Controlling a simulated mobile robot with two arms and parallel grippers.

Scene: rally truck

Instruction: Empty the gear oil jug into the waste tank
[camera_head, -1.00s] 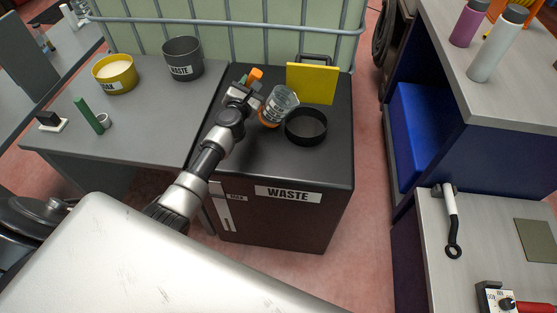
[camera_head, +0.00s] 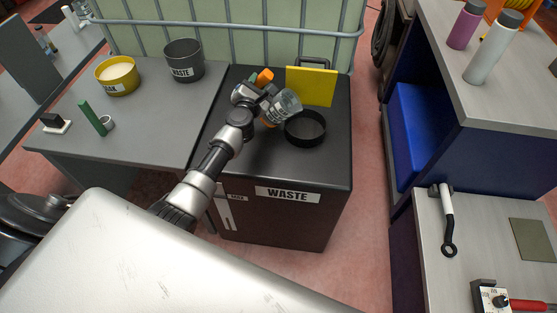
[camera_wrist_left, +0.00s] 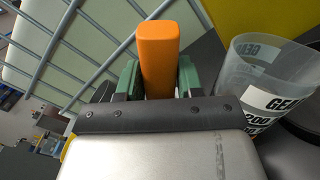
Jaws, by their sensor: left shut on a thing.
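The gear oil jug (camera_head: 281,107) is a clear, labelled jug with an orange handle (camera_wrist_left: 159,58). My left gripper (camera_head: 254,90) is shut on the handle; its green fingers sit either side of it in the left wrist view. The jug is tilted, its mouth leaning right, above and beside the round black opening ring (camera_head: 321,131) on top of the dark waste tank (camera_head: 280,215). In the left wrist view the jug (camera_wrist_left: 262,75) looks clear in its visible part; I cannot tell how much oil it holds. No stream shows. My right gripper is out of view.
A yellow panel (camera_head: 311,86) stands behind the ring. A caged tank (camera_head: 230,35) stands behind. A workbench (camera_head: 500,105) is at right.

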